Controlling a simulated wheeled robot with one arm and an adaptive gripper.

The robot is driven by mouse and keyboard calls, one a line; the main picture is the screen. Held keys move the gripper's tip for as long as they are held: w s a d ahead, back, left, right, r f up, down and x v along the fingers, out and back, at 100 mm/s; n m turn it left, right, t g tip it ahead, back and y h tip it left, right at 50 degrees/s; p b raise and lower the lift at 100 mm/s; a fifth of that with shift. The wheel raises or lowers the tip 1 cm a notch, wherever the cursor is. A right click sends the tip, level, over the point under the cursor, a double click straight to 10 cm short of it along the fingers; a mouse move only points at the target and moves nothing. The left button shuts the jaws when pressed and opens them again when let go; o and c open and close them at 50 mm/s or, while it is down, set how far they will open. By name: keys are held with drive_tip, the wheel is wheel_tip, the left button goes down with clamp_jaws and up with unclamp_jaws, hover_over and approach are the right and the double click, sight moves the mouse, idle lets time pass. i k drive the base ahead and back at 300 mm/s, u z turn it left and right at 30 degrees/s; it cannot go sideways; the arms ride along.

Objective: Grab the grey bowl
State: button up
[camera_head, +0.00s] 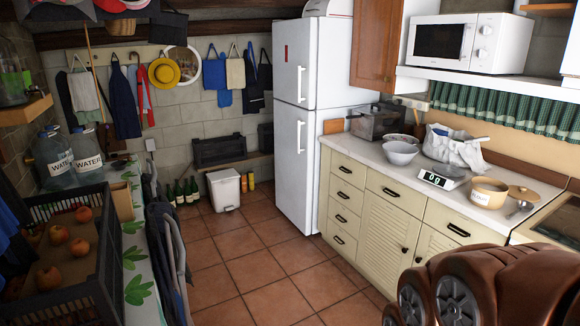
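The grey bowl (400,155) stands upright on the white counter (372,163) at the right, with its open top facing up. It looks empty, though its inside shows only in part. A brown part of my arm with round grey joints fills the bottom right corner. My gripper does not show in this view, so nothing shows of its fingers.
Beside the bowl are a white bag (455,146), a scale (441,177), a beige pot (488,193) and a dark metal box (378,123). The fridge (306,120) stands at the counter's far end. The tiled floor (240,255) is clear before the cupboards.

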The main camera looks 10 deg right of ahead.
sight(399, 155)
drive_tip(key=i, duration=3.8)
drive_tip(key=z, duration=1.45)
